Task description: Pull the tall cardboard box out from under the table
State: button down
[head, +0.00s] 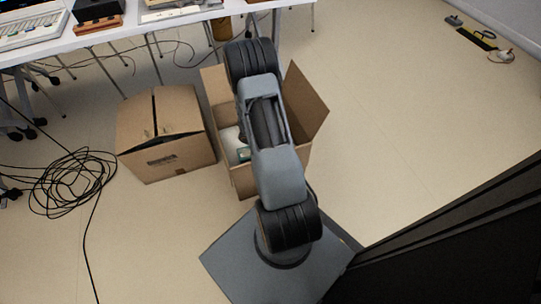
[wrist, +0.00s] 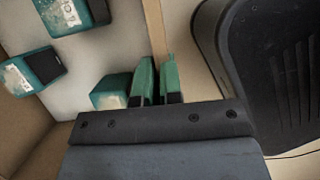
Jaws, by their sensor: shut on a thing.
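An open cardboard box (head: 308,103) stands upright on the floor in front of the table (head: 150,27), its flaps spread, partly hidden behind my arm in the head view. In the wrist view my gripper (wrist: 157,82) has its green fingers on either side of the box's thin upright wall (wrist: 155,32) and is shut on it. Inside the box are teal-and-black items (wrist: 72,14) on a pale surface. In the head view my gripper is hidden by the arm.
A closed cardboard box (head: 165,130) stands close to the left. Black cable coils (head: 75,182) lie on the floor further left. Thin table legs are behind. The floor on the right is clear, with small items (head: 480,38) far off.

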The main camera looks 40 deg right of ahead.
jog(key=c, duration=1.2)
grip_release()
jog(key=p+v, duration=0.7)
jog(key=v, duration=0.6)
jog(key=shift+r, duration=0.35)
jog(key=shift+a+r, duration=0.1)
jog(key=a+r+m+t+y+p, duration=0.1)
jog(key=a+r+m+p, duration=0.45)
jog(key=r, duration=0.85)
jog(key=a+r+m+t+p, duration=0.1)
jog(key=a+r+t+p, duration=0.1)
jog(key=r+p, duration=0.85)
jog(key=a+r+m+t+y+p, duration=0.1)
jog(key=a+r+m+p, duration=0.25)
jog(key=r, duration=1.25)
jog(key=s+a+r+m+t+y+p, duration=0.1)
jog(key=s+a+r+p, duration=0.2)
jog(key=r, duration=0.4)
jog(key=s+a+r+m+t+p, duration=0.1)
jog(key=s+a+r+m+p, duration=0.1)
jog(key=r, duration=0.5)
jog(key=s+a+p, duration=0.1)
jog(key=a+p, duration=0.1)
jog(key=p, duration=0.1)
jog(key=shift+r+y, duration=0.3)
jog(key=shift+y, duration=0.1)
